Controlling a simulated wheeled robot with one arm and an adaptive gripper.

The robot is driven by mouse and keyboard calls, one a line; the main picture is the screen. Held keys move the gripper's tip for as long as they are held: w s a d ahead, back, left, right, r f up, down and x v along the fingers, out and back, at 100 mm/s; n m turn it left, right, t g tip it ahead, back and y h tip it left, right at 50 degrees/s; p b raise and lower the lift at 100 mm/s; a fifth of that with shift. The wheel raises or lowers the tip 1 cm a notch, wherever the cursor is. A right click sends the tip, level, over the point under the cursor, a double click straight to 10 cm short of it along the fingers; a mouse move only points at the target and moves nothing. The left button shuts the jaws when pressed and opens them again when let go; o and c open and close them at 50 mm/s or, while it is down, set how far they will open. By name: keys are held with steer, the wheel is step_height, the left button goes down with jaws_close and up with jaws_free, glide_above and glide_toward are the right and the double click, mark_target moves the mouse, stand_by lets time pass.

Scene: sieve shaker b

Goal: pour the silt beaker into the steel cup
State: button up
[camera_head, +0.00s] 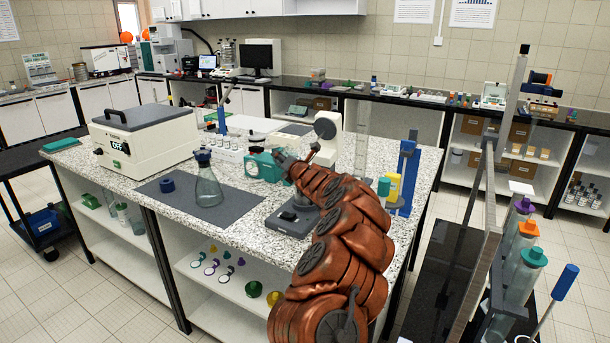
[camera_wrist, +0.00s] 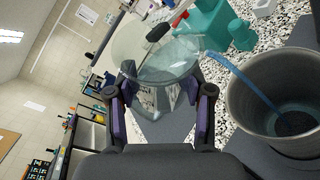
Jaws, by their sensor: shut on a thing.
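In the wrist view my gripper (camera_wrist: 160,88) is shut on a clear glass beaker (camera_wrist: 165,72), which is tilted toward the right. A thin blue stream runs from its lip down into the grey steel cup (camera_wrist: 300,80). The cup stands to the right of the beaker, apart from it, with dark material at its bottom. In the head view my gripper (camera_head: 286,160) is over the middle of the speckled bench, and my orange-brown arm hides much of the cup's area. How much is left in the beaker is hard to tell.
A teal object (camera_wrist: 205,25) stands close behind the beaker and cup. On the bench (camera_head: 120,178) are a glass flask (camera_head: 208,188) on a dark mat, a boxy OFF-labelled machine (camera_head: 150,140), a blue stand (camera_head: 405,178) and a yellow bottle (camera_head: 393,187). A dark base (camera_head: 290,222) sits beside my arm.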

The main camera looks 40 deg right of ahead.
steer(key=shift+f+m+t+b, duration=0.25)
steer(key=shift+m+t+b, duration=0.15)
steer(key=shift+m+b, duration=0.15)
stand_by(0.4)
steer(key=shift+r+m+t+b, duration=0.3)
steer(key=shift+r+m+b, duration=0.15)
steer(key=shift+m, duration=0.3)
stand_by(0.6)
steer(key=shift+f+m+t+h+b, duration=0.3)
steer(key=shift+f+m+t+b, duration=0.1)
steer(key=shift+m+b, duration=0.4)
stand_by(0.6)
steer(key=shift+s+d+r+m+t+h+p, duration=0.15)
steer(key=shift+s+d+r+m+p, duration=0.15)
steer(key=shift+m, duration=0.2)
steer(key=shift+s+d+r+m+t+h+p, duration=0.2)
steer(key=shift+m+p, duration=0.15)
steer(key=shift+m, duration=0.15)
stand_by(0.5)
steer(key=shift+r+m, duration=0.25)
steer(key=shift+m, duration=0.35)
steer(key=shift+s+d+r+m+t+h+b, duration=0.2)
steer(key=shift+r+m+t+h+b, duration=0.15)
steer(key=shift+m+h+b, duration=0.45)
stand_by(0.9)
